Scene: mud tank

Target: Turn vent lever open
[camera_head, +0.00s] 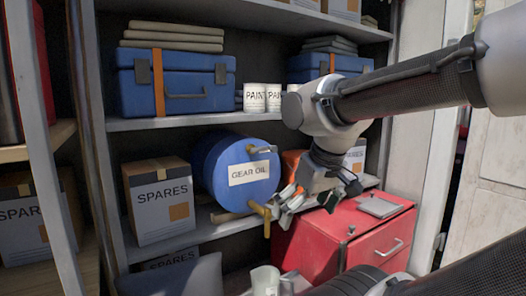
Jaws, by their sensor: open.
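A blue drum labelled GEAR OIL (221,179) lies on its side on the middle shelf, its round face toward me. A small grey metal lever (262,150) sticks out at the upper right of that face; it looks like the vent lever and points roughly sideways. A brass tap (262,209) hangs from the lower right of the face. My gripper (280,202) is open, right beside the tap and below the lever. I see nothing held in it. Whether a finger touches the tap I cannot tell.
A SPARES box (160,206) stands left of the drum. A red cabinet (330,243) stands below my gripper. A blue case (176,83) and paint cans (256,97) sit on the shelf above. A grey shelf upright (92,140) is at the left.

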